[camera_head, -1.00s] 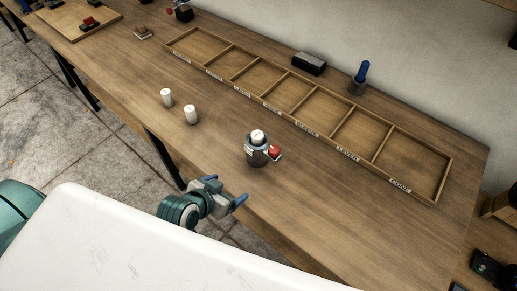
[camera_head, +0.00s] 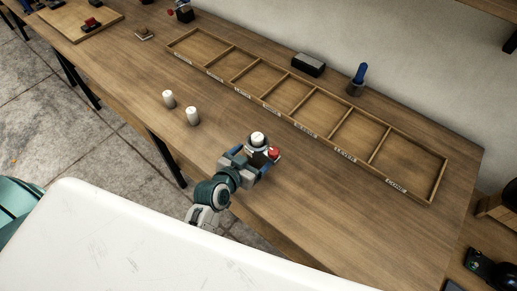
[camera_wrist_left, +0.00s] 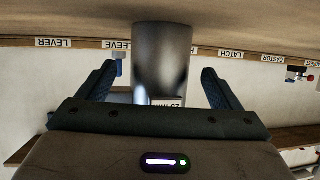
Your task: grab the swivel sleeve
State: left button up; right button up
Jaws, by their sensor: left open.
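The swivel sleeve appears to be the dark grey cylinder with a white top (camera_head: 258,140) standing upright on the bench, a red part (camera_head: 274,152) on its right side. In the left wrist view it is a smooth grey cylinder (camera_wrist_left: 163,55) between the two dark fingers. My left gripper (camera_head: 252,163) is open at the sleeve's near side and hides its lower part in the head view. In the left wrist view the gripper (camera_wrist_left: 158,85) has a gap on each side of the cylinder; contact does not show. My right gripper is not in view.
Two short white cylinders (camera_head: 180,107) stand to the left on the wooden bench (camera_head: 330,205). A long labelled tray (camera_head: 385,179) with several empty compartments lies behind the sleeve. A black block (camera_head: 308,64) and a blue-handled tool (camera_head: 359,74) stand near the wall.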

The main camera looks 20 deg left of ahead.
aim_at(253, 156)
pick_arm(q)
jog(key=shift+p+x, duration=0.45)
jog(key=shift+x, duration=1.45)
jog(key=shift+r, duration=0.15)
jog(key=c, duration=1.3)
jog(key=shift+r, duration=0.15)
